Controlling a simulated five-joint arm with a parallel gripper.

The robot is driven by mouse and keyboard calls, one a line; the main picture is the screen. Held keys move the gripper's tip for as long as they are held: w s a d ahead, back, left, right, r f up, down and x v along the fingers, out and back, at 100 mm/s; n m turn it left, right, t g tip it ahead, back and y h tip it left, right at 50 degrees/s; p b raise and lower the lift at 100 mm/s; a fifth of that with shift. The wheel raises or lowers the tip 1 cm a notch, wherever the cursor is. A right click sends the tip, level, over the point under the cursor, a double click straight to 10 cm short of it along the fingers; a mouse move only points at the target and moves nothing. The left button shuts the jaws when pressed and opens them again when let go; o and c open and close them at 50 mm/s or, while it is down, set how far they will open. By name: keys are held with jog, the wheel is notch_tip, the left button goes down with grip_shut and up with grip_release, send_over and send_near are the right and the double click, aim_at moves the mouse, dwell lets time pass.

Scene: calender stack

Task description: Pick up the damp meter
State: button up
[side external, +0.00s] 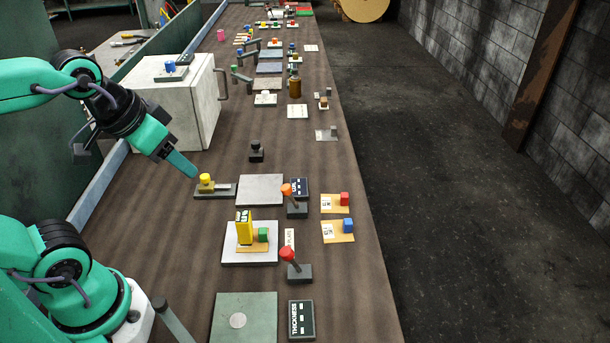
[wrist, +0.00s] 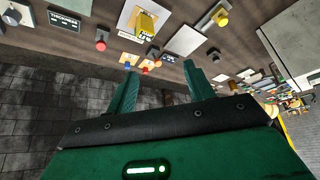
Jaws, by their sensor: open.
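The damp meter looks to be the yellow upright device (side external: 244,227) with a dark display, standing on a light plate (side external: 262,256) beside a green cube on a tan card. In the wrist view the yellow device (wrist: 146,24) shows at the top, beyond the fingertips. My gripper (side external: 193,172) is in the air above the bench, up and to the left of the device in the side view. In the wrist view my gripper (wrist: 158,66) has its two green fingers apart with nothing between them.
A yellow-knobbed switch (side external: 207,182) lies near my fingertips. An orange-knobbed lever (side external: 290,194) and a red-knobbed lever (side external: 289,257) stand right of the device. A white box (side external: 180,105) stands behind. Bare bench (side external: 170,250) lies left of the plate.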

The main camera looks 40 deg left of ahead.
jog(key=shift+w, duration=0.15)
jog(key=n+g, duration=0.5)
jog(key=n, duration=0.3)
send_over(243, 216)
jog(key=f, duration=1)
jog(key=shift+s+a, duration=0.1)
jog(key=shift+s, duration=0.2)
jog(key=shift+w+f+n+g, duration=0.3)
jog(key=shift+f+n, duration=0.2)
jog(key=shift+f, duration=0.1)
jog(key=shift+f, duration=1.3)
jog(key=shift+f, duration=2.6)
